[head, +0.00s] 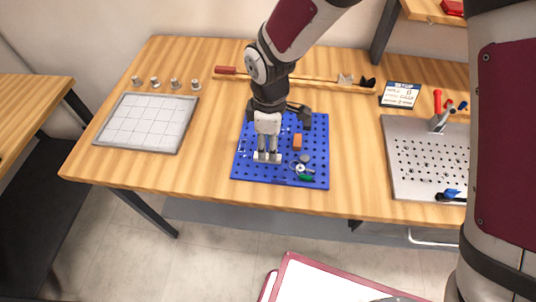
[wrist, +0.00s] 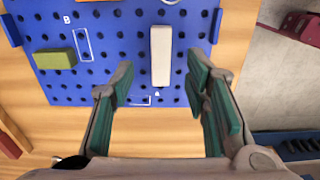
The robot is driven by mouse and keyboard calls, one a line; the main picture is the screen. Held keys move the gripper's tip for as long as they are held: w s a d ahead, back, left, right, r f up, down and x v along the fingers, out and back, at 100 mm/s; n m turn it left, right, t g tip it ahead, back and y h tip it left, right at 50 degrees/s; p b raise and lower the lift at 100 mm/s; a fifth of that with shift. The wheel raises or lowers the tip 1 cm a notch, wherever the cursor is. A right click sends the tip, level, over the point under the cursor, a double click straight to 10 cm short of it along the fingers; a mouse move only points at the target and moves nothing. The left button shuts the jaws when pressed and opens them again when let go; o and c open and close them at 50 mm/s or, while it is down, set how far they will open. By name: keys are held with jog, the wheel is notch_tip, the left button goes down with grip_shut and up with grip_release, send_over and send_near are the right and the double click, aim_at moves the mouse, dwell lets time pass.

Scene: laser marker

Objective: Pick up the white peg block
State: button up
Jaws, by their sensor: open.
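The white peg block (wrist: 161,55) lies on the blue pegboard (wrist: 110,72) in the wrist view, its long side running up the picture. In the head view the white block (head: 266,158) shows low on the left part of the blue pegboard (head: 242,172), just below my fingertips. My gripper (wrist: 161,72) is open, with a green-padded finger on either side of the block and a gap to each. It also shows in the head view (head: 267,149), pointing down over the board. The fingers partly hide the board around the block.
A green block (wrist: 55,58) sits left of the white one in the wrist view. An orange block (head: 297,142) and small round parts (head: 301,167) lie on the board. A white gridded tray (head: 147,122) stands left; a metal perforated plate (head: 425,158) stands right.

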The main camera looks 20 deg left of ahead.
jog(key=shift+s+a+f+p, duration=0.1)
jog(key=shift+f+p, duration=0.1)
jog(key=shift+f, duration=1)
jog(key=shift+a+f+p, duration=0.1)
jog(key=shift+f+p, duration=0.1)
jog(key=shift+f, duration=0.95)
grip_shut()
